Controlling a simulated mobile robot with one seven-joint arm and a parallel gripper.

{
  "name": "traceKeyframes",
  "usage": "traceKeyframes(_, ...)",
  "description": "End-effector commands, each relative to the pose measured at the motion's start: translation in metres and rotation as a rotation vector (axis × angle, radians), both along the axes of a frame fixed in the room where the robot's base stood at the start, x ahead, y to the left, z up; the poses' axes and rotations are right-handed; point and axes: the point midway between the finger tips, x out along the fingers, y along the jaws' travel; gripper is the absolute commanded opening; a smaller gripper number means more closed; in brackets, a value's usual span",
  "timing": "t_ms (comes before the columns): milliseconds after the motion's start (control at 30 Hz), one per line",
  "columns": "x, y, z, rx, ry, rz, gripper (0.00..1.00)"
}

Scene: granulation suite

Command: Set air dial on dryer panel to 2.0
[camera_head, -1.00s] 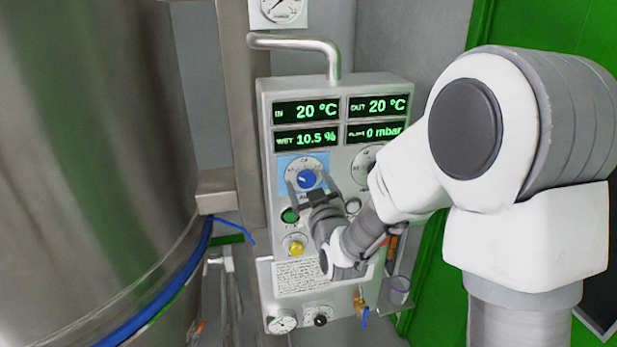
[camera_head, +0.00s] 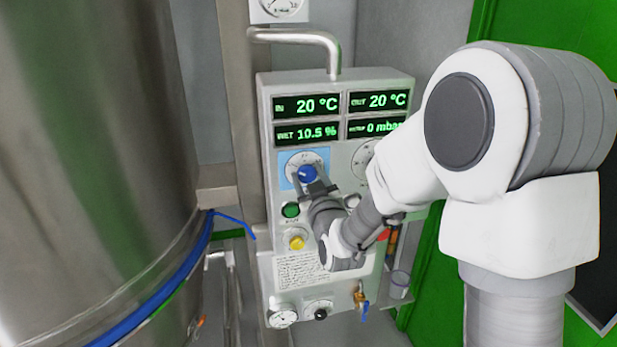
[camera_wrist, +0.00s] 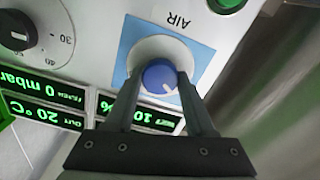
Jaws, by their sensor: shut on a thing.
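The dryer panel (camera_head: 266,215) is a light grey box with green displays. Its air dial is a blue knob (camera_head: 307,174) on a round white scale with a light blue backing; the knob also shows in the wrist view (camera_wrist: 160,77), upside down beside the word AIR. My gripper (camera_head: 311,182) is at the dial with its two fingers on either side of the blue knob, shut on it; both fingers show in the wrist view (camera_wrist: 160,92). A white mark on the knob points to the lower right in the wrist view. The scale numbers there are too small or hidden to read.
A second dial with a black knob (camera_wrist: 20,34) is beside the air dial. A green button (camera_head: 290,210) and a yellow knob (camera_head: 297,242) are below it. A large steel vessel (camera_head: 90,150) stands close on the left.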

Motion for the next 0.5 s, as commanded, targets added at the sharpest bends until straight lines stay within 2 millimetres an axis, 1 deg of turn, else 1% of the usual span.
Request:
traceKeyframes(267,0.0002,-0.0005,-0.0032,0.063,0.015,0.0,0.0)
traceKeyframes(500,0.0001,-0.0005,-0.0063,0.226,0.059,0.001,0.0)
